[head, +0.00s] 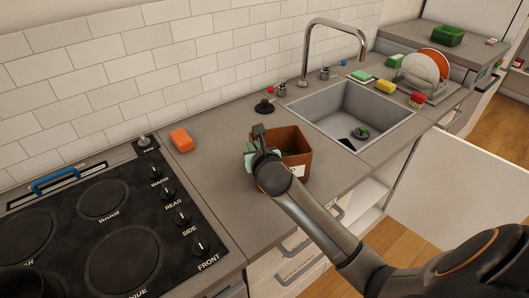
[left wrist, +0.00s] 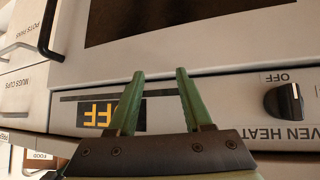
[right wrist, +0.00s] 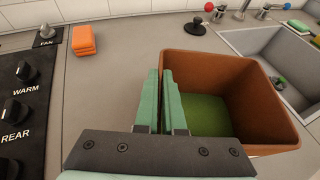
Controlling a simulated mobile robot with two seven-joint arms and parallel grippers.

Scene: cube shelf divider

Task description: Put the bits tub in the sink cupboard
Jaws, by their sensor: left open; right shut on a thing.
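The bits tub (head: 297,160) is a brown open box with a pale label and a green inside, at the counter edge left of the sink. My right gripper (head: 259,142) is shut on its left wall; the right wrist view shows the fingers (right wrist: 164,100) closed at that wall of the tub (right wrist: 245,95). Whether the tub touches the counter is hard to tell. The sink cupboard (head: 372,192) below the sink stands open, its inside partly showing, with a white door (head: 440,195) swung out. My left gripper (left wrist: 160,75) is open and empty before the oven front.
The sink (head: 340,105) lies right of the tub, with a tap (head: 325,30) behind. A black stopper (head: 264,107) and an orange block (head: 181,140) lie on the counter. The hob (head: 95,225) is at left. A dish rack (head: 435,85) stands at right.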

